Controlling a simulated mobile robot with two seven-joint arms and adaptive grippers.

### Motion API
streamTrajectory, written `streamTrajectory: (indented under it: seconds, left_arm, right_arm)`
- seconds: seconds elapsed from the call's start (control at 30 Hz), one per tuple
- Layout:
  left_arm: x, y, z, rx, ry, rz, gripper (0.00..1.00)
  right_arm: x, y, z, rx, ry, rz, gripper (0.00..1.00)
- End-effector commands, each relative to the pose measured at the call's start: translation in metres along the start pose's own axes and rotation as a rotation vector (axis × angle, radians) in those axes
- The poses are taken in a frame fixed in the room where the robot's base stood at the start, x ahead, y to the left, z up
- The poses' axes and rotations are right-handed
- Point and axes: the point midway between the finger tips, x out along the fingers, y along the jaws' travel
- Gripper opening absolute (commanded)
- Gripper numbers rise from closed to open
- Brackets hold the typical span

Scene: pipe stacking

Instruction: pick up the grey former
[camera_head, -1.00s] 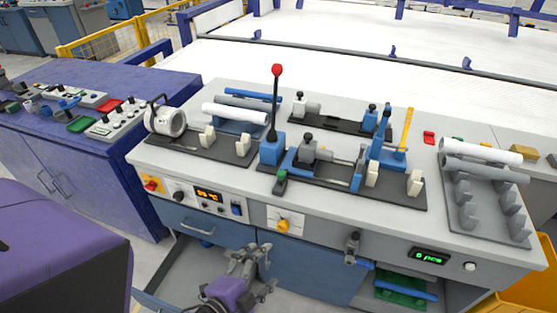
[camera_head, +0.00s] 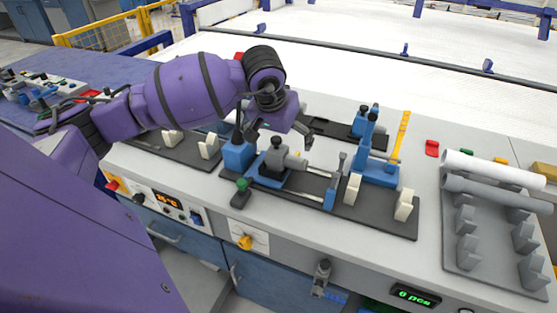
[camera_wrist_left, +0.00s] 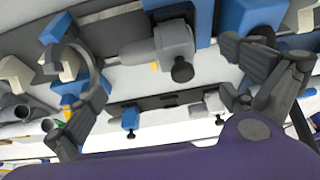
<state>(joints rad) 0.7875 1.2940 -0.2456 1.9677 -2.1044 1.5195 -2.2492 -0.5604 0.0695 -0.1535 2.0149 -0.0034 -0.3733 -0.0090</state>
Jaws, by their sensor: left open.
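The grey former (camera_head: 284,160), a block with a black knob and a rod to its right, sits in a blue holder on the front black plate. I take it to be the same grey block (camera_wrist_left: 172,42) in the left wrist view, upper middle, between the finger ends. My left gripper (camera_head: 279,138) is open and empty, just above and behind the former in the head view. Its two dark fingers (camera_wrist_left: 145,38) are spread wide in the wrist view. I cannot tell the exact gap to the former. My right gripper is not in view.
A blue block (camera_head: 238,156) stands left of the former. Blue clamps (camera_head: 378,160) and cream supports (camera_head: 404,205) stand to its right. White pipe (camera_head: 490,166) and grey pipe (camera_head: 490,190) lie on a rack at the right. Another black plate (camera_head: 345,134) lies behind.

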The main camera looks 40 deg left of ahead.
Motion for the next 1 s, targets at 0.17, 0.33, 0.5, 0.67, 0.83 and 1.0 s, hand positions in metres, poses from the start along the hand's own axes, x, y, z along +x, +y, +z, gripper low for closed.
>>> streamTrajectory:
  seconds: [0.17, 0.33, 0.5, 0.67, 0.83, 1.0]
  left_arm:
    - [0.020, 0.002, 0.001, -0.003, -0.004, 0.005, 1.00]
    - [0.040, 0.006, -0.001, -0.006, -0.005, 0.009, 1.00]
    - [0.063, 0.006, -0.001, -0.005, -0.004, 0.006, 1.00]
    - [0.069, 0.006, -0.001, -0.003, -0.002, 0.005, 1.00]
    - [0.069, 0.006, -0.001, -0.003, -0.003, 0.004, 0.97]
    - [0.069, 0.006, -0.001, -0.003, -0.003, 0.005, 0.75]
  right_arm:
    - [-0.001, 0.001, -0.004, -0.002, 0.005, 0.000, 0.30]
    - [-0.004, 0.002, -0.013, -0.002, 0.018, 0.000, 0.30]
    - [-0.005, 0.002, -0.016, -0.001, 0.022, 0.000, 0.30]
    - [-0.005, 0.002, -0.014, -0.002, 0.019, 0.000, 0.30]
    - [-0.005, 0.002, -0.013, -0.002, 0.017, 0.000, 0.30]
    - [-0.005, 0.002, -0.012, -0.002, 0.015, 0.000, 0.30]
